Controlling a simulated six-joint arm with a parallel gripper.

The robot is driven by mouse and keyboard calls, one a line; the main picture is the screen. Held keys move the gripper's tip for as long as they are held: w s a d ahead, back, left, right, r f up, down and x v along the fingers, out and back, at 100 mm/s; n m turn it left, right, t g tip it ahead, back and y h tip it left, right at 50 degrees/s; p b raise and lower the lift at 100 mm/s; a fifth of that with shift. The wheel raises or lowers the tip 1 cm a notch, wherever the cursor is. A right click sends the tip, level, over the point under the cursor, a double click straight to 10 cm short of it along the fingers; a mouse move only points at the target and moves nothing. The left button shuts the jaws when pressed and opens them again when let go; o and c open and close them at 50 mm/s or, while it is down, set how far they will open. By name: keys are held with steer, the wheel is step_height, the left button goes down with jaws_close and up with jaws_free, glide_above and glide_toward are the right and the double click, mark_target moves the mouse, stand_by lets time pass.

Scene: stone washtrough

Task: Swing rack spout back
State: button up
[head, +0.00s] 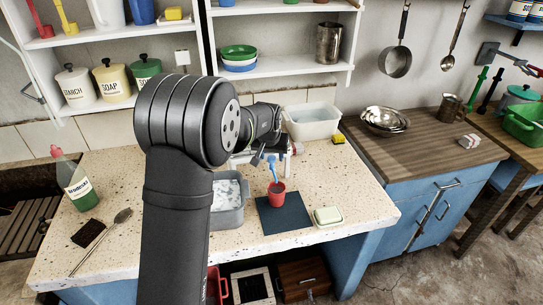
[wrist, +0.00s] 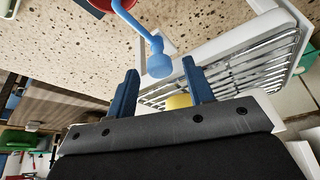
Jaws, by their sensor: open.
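The rack spout (wrist: 133,22) is a blue bent arm with a rounded knob end, seen in the wrist view beside the wire rack (wrist: 243,65). In the head view the blue spout (head: 272,167) reaches over a red cup (head: 277,189). The cup's red rim also shows at the top edge of the wrist view (wrist: 98,4). My gripper (wrist: 160,66) has its two blue fingers apart, with the knob showing in line with the gap between their tips. I cannot tell whether they touch it. My arm hides much of the rack in the head view.
The cup stands on a dark mat (head: 285,217). A grey basin (head: 228,215) of suds is left of it, a soap dish (head: 327,217) right. A white tub (head: 313,120) and yellow sponge (head: 338,139) are behind. The counter's right front is clear.

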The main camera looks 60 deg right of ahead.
steer(key=shift+d+f, duration=0.1)
steer(key=shift+f, duration=0.2)
steer(key=c, duration=1)
